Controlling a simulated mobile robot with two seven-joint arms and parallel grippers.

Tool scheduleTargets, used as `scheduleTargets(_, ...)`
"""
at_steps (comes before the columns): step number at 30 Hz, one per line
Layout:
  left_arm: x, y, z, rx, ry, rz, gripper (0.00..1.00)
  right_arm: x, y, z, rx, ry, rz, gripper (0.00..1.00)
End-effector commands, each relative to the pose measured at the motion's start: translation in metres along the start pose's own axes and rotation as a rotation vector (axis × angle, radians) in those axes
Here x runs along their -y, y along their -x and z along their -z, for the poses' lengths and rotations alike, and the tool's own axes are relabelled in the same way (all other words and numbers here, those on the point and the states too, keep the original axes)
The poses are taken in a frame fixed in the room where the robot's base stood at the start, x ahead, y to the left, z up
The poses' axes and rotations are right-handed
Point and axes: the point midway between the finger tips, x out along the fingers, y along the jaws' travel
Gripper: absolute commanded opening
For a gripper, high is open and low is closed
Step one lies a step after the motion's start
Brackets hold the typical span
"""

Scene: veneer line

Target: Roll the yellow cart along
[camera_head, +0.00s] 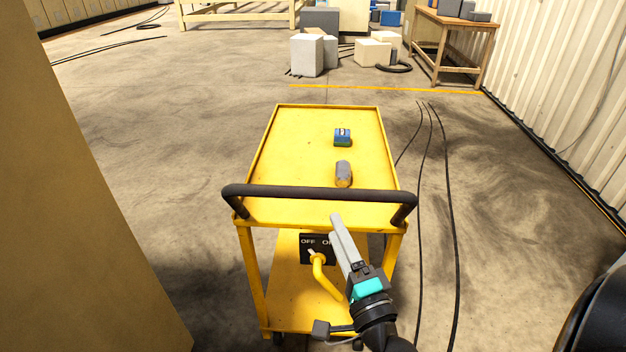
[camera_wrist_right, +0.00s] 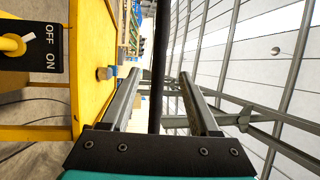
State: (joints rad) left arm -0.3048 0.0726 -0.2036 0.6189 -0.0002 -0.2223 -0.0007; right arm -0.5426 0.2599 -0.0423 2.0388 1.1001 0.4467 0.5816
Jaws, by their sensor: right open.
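The yellow cart (camera_head: 283,155) stands in front of me, with a flat top tray and a lower shelf. Its black push handle (camera_head: 300,190) runs across the near end. My right gripper (camera_head: 338,218) is open and empty, its tips close to the near side of the handle, right of its middle. In the right wrist view, the handle bar (camera_wrist_right: 158,70) lines up with the gap between the open fingers (camera_wrist_right: 158,98); I cannot tell how deep it sits. A black OFF/ON panel (camera_head: 306,250) with a yellow lever (camera_head: 322,275) is below the handle. My left gripper is not in view.
A blue box (camera_head: 342,137) and a grey cylinder (camera_head: 343,173) rest on the tray. Dark cables (camera_head: 423,190) lie right of the cart. A tan panel (camera_head: 80,200) is close on the left. Boxes (camera_head: 306,55) and a wooden table (camera_head: 450,30) stand beyond open floor.

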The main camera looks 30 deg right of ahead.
Motion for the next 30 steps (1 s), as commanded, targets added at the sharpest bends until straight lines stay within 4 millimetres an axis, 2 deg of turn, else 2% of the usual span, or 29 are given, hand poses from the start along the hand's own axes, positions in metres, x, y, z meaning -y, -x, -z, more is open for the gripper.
scheduleTargets(21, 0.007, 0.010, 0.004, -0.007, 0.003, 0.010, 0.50, 0.001, -0.114, -0.001, 0.000, 0.002, 0.002, 0.62)
scheduleTargets(30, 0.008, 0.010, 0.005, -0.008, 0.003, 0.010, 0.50, 0.000, -0.135, -0.001, 0.001, 0.002, -0.001, 0.62)
